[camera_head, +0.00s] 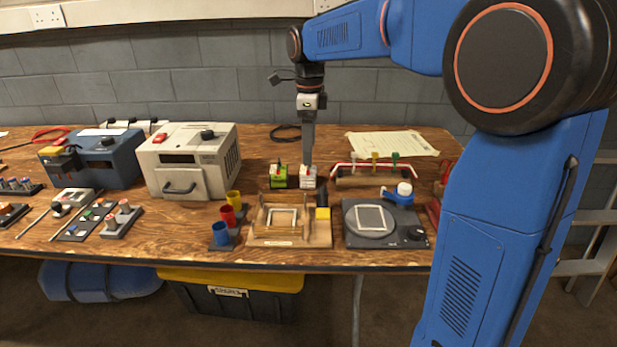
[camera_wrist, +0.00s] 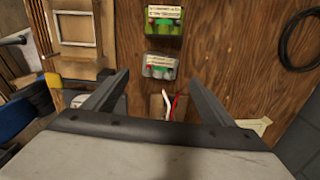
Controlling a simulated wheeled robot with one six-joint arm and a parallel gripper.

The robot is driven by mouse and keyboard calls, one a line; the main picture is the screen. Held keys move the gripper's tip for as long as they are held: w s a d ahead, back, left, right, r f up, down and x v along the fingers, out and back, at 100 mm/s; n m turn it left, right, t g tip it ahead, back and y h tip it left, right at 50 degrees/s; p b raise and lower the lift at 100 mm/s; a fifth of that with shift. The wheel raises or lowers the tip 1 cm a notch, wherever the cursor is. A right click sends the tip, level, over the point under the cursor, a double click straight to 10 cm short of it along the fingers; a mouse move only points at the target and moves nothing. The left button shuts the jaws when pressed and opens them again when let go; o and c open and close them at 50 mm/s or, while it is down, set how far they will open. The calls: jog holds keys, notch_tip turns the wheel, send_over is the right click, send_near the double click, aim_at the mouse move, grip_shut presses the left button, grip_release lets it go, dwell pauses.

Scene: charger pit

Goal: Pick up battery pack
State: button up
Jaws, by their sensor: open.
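Two small boxes that look like battery packs stand side by side on the wooden bench. One is green (camera_head: 279,178) and one is white-grey (camera_head: 308,182); the task does not say which is meant. In the wrist view the green pack (camera_wrist: 165,20) is at the top, and the grey pack (camera_wrist: 160,67) lies below it, between my fingertips in the picture. Both carry pale labels; the print is too small to read. My gripper (camera_head: 308,163) points down over the white-grey pack. In the wrist view my gripper (camera_wrist: 159,76) has its two fingers spread, with nothing held.
A wooden fixture (camera_head: 262,236) and a scale-like dark device (camera_head: 355,238) stand in front. Red, yellow and blue cups (camera_head: 220,234) are at front left. A rack with a red-white bar (camera_head: 345,181) is close on the right. A cream instrument box (camera_head: 205,160) stands left.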

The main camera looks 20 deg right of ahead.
aim_at(309, 171)
jog(key=shift+f, duration=4.2)
jog(key=shift+c, duration=0.6)
